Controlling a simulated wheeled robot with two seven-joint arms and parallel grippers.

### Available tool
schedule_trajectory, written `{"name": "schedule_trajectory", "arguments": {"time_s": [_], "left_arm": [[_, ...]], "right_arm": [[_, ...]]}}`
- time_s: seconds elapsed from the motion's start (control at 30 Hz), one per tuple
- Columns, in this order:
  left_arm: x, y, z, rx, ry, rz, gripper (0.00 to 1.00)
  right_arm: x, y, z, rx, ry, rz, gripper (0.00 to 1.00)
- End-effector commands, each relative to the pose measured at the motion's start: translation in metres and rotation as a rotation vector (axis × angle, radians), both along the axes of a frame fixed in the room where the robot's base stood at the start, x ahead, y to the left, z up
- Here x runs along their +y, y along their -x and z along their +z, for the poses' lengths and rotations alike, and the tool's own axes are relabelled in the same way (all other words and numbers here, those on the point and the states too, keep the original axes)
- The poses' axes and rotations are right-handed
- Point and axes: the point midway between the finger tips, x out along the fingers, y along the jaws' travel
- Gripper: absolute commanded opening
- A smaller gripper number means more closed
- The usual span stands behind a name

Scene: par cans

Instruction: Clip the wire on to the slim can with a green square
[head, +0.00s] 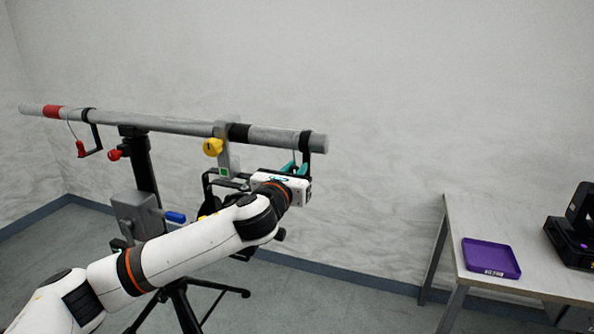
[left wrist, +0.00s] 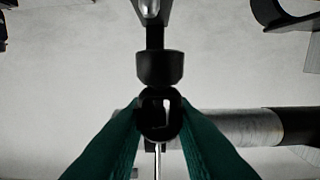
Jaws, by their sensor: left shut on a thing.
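The can with a green square (head: 224,172) on its clamp hangs from the grey pipe, below a yellow knob (head: 213,147). Its dark body is largely hidden behind my left arm, so I cannot judge its slimness. My left gripper (head: 294,170) is just right of the clamp, under the pipe's right end. In the left wrist view its green fingers are shut on a small black ring-like piece (left wrist: 160,115), apparently the clip of the wire. A thin pale strand, probably the wire (left wrist: 157,160), shows below it. My right gripper is out of view.
The pipe (head: 180,124) rests on a black tripod stand. A red clip (head: 81,149) hangs by a wire at its left end. A black bracket (head: 306,143) sits at the right end. A purple tray (head: 491,258) and black device (head: 575,235) stand on the right table.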

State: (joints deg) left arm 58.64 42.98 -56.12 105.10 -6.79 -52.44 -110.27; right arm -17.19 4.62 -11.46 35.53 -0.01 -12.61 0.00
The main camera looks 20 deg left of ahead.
Motion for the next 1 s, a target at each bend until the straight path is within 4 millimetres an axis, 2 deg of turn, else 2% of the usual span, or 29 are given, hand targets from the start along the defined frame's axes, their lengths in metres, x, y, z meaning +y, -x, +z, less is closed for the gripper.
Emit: {"name": "schedule_trajectory", "arguments": {"time_s": [1.0], "left_arm": [[0.052, -0.002, -0.001, 0.0, 0.001, 0.001, 0.0]], "right_arm": [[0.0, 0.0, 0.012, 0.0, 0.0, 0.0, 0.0]]}}
